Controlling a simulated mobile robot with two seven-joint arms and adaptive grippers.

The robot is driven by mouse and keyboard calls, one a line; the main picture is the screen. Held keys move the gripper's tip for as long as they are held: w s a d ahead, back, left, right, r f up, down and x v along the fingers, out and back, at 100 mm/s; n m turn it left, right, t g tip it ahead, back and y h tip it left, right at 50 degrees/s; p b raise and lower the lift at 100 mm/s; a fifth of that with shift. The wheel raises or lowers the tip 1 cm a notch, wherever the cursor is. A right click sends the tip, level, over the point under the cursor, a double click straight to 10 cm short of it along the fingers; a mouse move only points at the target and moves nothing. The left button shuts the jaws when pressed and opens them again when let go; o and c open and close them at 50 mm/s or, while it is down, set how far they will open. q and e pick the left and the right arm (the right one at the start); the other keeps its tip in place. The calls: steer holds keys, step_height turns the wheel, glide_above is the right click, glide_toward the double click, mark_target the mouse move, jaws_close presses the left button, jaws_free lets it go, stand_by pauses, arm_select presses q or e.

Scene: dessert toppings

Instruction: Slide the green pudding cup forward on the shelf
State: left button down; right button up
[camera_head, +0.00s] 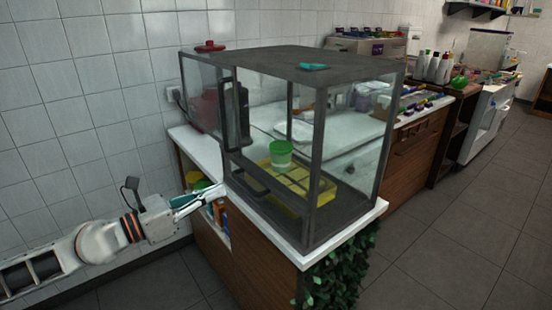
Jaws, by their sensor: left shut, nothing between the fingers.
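A green cup (281,154) stands upright inside a glass display case (345,218) with a dark frame. It sits on or just behind a yellow tray (285,190); the exact contact is hard to tell. My left gripper (215,189) comes in from the left, outside the case, near the counter's left edge. It is shut and empty, apart from the cup. My right gripper is not in view.
A glass door with a black handle (229,115) stands open at the case's left. A red appliance (208,100) is behind it. The white counter (335,243) holds the case. A teal item (313,66) lies on its top. Open floor lies at right.

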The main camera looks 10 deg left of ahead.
arm_select(q)
steer(key=r+m, duration=0.2)
steer(key=p, duration=0.4)
glide_toward(293, 165)
step_height(293, 165, up, 4)
steer(key=shift+a+f, duration=0.15)
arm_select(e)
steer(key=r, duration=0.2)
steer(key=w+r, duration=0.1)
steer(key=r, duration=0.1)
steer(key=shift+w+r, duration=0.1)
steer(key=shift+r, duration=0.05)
arm_select(q)
steer(key=x, duration=1)
steer(key=shift+f, duration=0.1)
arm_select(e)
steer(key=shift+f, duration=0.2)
